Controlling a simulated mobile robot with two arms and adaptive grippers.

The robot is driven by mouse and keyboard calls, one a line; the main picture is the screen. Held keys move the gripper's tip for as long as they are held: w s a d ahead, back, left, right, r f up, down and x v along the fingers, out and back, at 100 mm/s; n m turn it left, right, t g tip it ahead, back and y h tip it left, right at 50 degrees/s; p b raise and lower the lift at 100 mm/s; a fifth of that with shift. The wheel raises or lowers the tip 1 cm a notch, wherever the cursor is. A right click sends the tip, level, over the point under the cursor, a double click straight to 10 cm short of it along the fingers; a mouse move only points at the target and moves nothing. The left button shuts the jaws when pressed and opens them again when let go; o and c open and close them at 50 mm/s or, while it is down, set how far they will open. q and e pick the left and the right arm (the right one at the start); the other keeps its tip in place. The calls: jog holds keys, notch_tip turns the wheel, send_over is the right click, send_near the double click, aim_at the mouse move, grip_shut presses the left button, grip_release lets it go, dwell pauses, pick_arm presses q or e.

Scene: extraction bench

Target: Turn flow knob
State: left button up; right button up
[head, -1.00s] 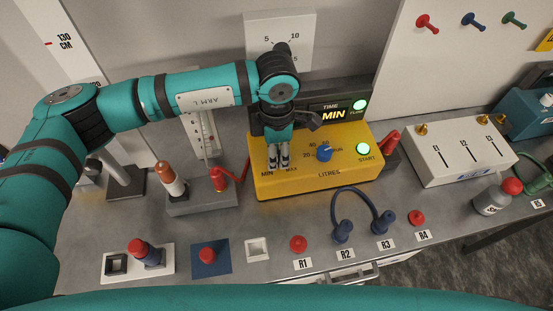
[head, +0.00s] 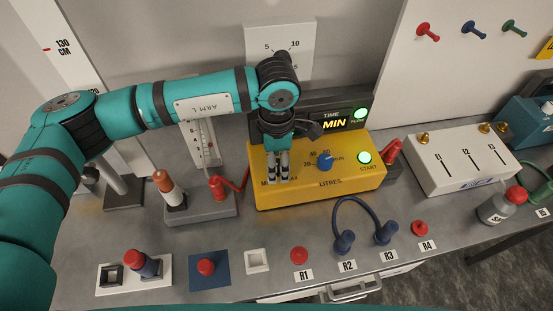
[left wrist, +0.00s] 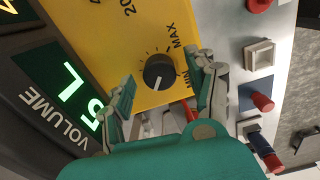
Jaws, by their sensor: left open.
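The flow knob (left wrist: 160,72) is black and round, with a pale pointer mark, on the yellow panel (left wrist: 105,35) between MIN and MAX labels in the left wrist view. In the head view my left gripper hides it. My left gripper (head: 278,180) points down at the left part of the yellow unit (head: 345,182). The left wrist view shows its fingers (left wrist: 166,72) open, one on each side of the knob, with gaps between. I cannot tell how deep the fingertips reach around it. My right gripper is not in view.
A blue knob (head: 325,161) and lit green START button (head: 364,157) sit right of my gripper. A red cable (head: 238,184) runs close on the left. Red and blue plugs (head: 344,242) and sockets line the bench front. A white box (head: 465,160) stands at right.

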pick_arm(q)
notch_tip(320, 180, up, 12)
dwell(0.6)
dwell(0.4)
